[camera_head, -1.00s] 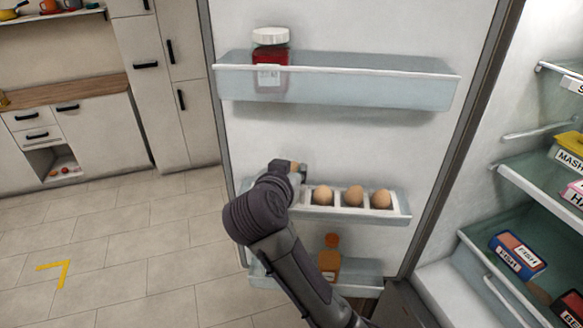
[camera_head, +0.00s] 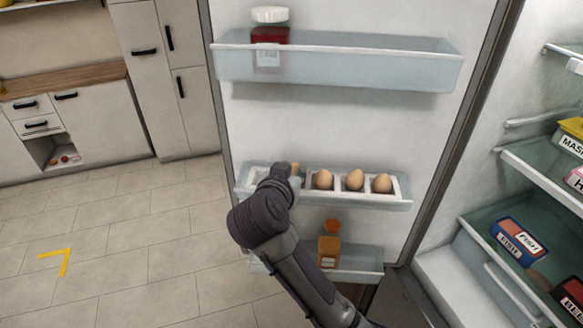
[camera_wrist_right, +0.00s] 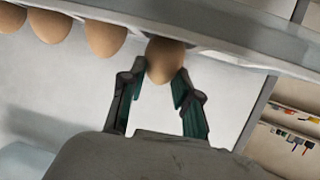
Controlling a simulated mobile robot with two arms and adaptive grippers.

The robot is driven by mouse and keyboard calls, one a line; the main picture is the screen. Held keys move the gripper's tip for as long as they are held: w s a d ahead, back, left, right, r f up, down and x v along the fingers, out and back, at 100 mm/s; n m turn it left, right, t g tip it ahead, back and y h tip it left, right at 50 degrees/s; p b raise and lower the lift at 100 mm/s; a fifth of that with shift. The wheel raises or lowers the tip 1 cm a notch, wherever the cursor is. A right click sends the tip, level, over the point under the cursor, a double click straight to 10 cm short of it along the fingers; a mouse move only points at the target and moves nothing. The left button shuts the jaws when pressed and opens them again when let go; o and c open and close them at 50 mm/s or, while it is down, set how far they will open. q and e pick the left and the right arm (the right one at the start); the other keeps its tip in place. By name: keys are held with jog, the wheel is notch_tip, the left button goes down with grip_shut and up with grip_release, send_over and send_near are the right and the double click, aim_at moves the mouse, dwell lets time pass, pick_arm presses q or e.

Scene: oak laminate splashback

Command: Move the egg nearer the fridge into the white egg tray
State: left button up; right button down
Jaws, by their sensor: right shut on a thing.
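The white egg tray (camera_head: 400,188) sits in the middle shelf of the open fridge door. Three brown eggs (camera_head: 353,180) stand in its right part. My right gripper (camera_head: 291,172) is over the tray's left part, mostly hidden behind its own wrist. In the right wrist view, its two fingertips (camera_wrist_right: 165,76) are shut on a brown egg (camera_wrist_right: 165,62). That egg is at the tray's edge, in line with the row; whether it rests in a slot I cannot tell. My left gripper is not in view.
A red jar with a white lid (camera_head: 270,35) stands in the upper door shelf (camera_head: 370,68). An orange bottle (camera_head: 330,248) stands in the lower door shelf (camera_head: 365,265). Fridge shelves with packages (camera_head: 518,245) are at the right. The floor at the left is clear.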

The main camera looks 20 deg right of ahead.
jog(key=shift+f, duration=0.65)
dwell(0.8)
jog(key=c, duration=0.7)
grip_release()
jog(key=shift+c, duration=0.2)
